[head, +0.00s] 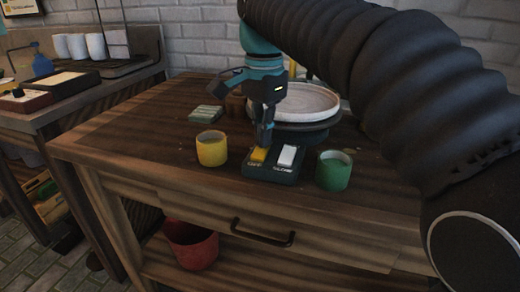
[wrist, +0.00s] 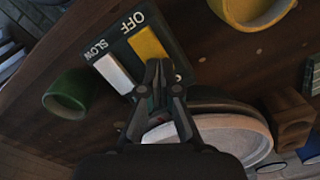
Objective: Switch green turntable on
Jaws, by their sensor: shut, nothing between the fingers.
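A dark green switch box (head: 271,173) sits at the table's front edge, with a yellow switch (head: 257,156) and a white switch (head: 288,155). In the wrist view the yellow switch (wrist: 147,45) is by the word OFF and the white switch (wrist: 114,74) is by SLOW. Behind the box is the dark turntable (head: 318,130) with a pale plate (head: 300,100) on it. My gripper (head: 265,143) is shut and empty, pointing down at the yellow switch's rear end. It partly hides the box in the wrist view (wrist: 156,75); I cannot tell whether it touches.
A yellow cup (head: 212,149) stands left of the box and a green cup (head: 333,171) right of it. Green blocks (head: 206,114) lie farther back left. A red bucket (head: 191,246) is on the lower shelf. The table's left part is clear.

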